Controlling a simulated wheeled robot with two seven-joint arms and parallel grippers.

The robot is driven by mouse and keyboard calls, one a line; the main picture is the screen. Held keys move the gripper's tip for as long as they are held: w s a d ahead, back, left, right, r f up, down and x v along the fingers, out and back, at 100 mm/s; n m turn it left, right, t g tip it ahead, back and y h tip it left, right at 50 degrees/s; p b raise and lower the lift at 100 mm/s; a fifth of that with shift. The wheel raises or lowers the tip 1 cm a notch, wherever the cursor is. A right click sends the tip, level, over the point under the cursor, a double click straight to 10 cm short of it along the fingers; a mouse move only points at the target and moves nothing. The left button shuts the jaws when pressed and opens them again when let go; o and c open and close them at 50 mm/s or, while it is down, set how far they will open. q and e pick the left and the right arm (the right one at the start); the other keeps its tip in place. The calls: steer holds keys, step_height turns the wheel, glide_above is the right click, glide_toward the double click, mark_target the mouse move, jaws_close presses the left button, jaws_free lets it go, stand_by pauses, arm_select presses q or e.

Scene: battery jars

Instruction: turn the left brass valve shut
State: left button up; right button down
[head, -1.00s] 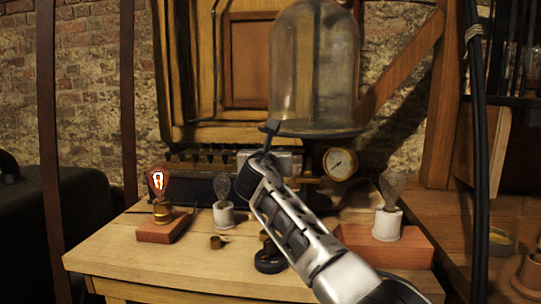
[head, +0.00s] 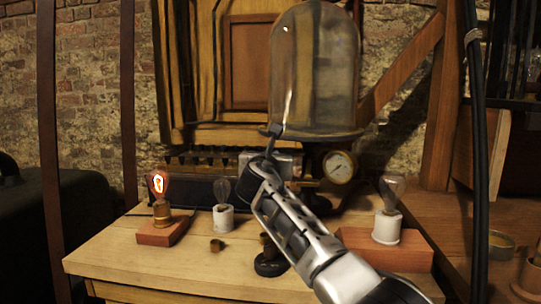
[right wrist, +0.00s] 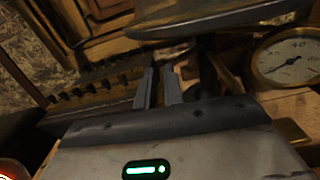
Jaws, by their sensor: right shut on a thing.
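My right gripper (head: 273,133) reaches in from the lower right of the head view, its tips just under the left edge of the bell jar's round plate (head: 310,132). In the right wrist view its two fingers (right wrist: 159,88) stand close together, with a narrow gap, below the plate's dark underside. The gripper is shut on what appears to be the left brass valve, which the fingers and the gripper body hide; its angle cannot be told. The glass bell jar (head: 314,70) stands upright on the plate. My left gripper is not in view.
A brass gauge (head: 339,164) sits right of the gripper, close under the plate. A lit bulb (head: 158,186) on a wooden block, an unlit bulb (head: 222,196) and another unlit bulb (head: 391,190) stand on the table (head: 150,262). A small brass cup (head: 217,245) lies in front.

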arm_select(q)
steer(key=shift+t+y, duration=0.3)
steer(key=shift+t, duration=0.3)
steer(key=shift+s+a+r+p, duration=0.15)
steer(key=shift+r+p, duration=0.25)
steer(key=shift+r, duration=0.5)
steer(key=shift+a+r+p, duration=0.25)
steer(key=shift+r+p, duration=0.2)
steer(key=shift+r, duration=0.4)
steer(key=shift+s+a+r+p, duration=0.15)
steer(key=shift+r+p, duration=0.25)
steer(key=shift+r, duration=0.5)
arm_select(e)
steer(key=shift+d+f+m, duration=0.1)
steer(key=shift+d+m, duration=0.1)
steer(key=shift+m, duration=0.85)
steer(key=shift+d+f+m, duration=0.1)
steer(key=shift+d+m, duration=0.1)
steer(key=shift+m, duration=0.8)
steer(key=shift+d+f+m, duration=0.1)
steer(key=shift+d+m, duration=0.1)
steer(key=shift+m, duration=0.85)
steer(key=c, duration=1.5)
jaws_free()
steer(key=shift+s, duration=0.1)
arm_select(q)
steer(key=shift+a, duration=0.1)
arm_select(e)
steer(key=shift+s, duration=0.15)
